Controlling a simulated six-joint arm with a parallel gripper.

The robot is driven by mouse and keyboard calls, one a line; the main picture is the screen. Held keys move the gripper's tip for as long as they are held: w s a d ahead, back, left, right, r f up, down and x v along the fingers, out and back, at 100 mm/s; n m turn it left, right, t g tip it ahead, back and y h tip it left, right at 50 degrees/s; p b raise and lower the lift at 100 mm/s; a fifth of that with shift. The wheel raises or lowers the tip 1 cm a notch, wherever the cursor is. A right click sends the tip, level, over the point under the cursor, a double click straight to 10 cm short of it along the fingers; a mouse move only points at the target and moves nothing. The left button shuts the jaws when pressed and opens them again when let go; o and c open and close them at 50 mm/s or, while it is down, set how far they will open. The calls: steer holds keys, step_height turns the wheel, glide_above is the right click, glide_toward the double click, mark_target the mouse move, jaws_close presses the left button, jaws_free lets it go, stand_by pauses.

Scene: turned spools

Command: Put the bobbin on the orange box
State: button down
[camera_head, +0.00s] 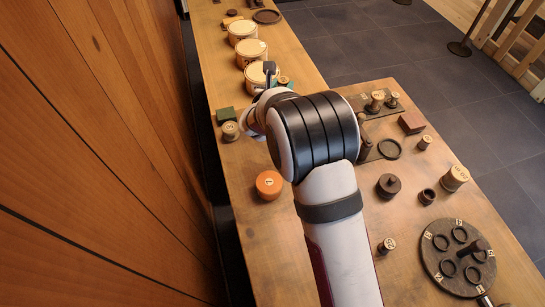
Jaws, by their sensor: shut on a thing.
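The orange box (269,185) is a round orange piece with a pale label on top, standing on the wooden table left of my arm. My gripper (271,74) is at the far end of my arm, mostly hidden behind my wrist; a dark finger shows against the nearest pale drum. It is shut on the bobbin, of which a small teal-and-tan part (283,81) seems to show beside the finger. The rest of the bobbin and the grip are hidden. The gripper is well beyond the orange box, up the table.
Pale round drums (246,52) stand in a row beyond. A green block (226,115) and a turned spool (230,131) stand left of my wrist. Several spools, a red-brown block (411,122) and a dark round board (457,258) are at right. Table is clear around the orange box.

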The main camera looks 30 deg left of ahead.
step_height(320, 180, up, 6)
steer(key=s+d+m+h, duration=0.5)
steer(key=s+d+h, duration=0.1)
steer(key=s+d, duration=1.25)
glide_above(265, 186)
step_height(265, 186, down, 12)
steer(key=shift+d+f, duration=0.15)
steer(key=f, duration=0.4)
steer(key=shift+a+f, duration=0.15)
steer(key=shift+a, duration=0.05)
steer(key=shift+f, duration=0.1)
steer(key=c, duration=0.5)
jaws_free()
